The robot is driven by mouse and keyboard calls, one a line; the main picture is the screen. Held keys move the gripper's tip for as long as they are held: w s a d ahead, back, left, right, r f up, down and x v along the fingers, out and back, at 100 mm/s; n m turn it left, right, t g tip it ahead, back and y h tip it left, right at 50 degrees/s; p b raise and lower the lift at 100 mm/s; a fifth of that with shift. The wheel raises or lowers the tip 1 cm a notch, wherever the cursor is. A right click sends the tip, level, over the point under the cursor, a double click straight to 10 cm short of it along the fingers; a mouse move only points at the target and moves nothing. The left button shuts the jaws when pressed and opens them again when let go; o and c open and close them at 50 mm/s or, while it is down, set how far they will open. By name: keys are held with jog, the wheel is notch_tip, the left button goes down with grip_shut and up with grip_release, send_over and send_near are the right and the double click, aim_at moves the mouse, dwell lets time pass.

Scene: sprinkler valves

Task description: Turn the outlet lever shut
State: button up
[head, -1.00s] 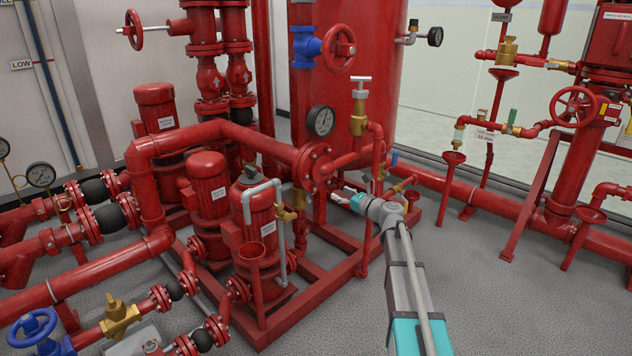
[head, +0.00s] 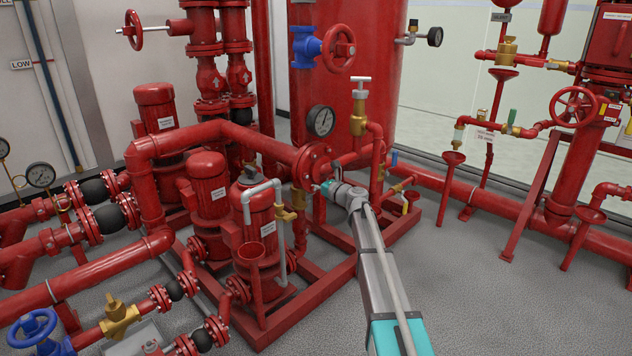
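My gripper (head: 322,187) points left, just below the round pressure gauge (head: 320,121) and close to the red flange. Its fingertips are small and partly lost against the red pipework, so I cannot tell whether they touch anything. A brass valve (head: 286,214) on the grey pipe of the small pump stands just left of my gripper. Another brass valve (head: 397,188) sits on a thin red pipe to the right of my wrist, with a small yellow handle (head: 405,208) below it. A blue lever (head: 394,159) stands above that. I cannot tell which is the outlet lever.
Red pumps (head: 208,184) and thick pipes crowd the left of my gripper. A large red tank (head: 375,60) stands behind. A red base frame (head: 325,292) runs below my arm. Grey floor (head: 480,290) is clear at the lower right.

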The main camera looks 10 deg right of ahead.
jog(key=shift+w+a, duration=0.25)
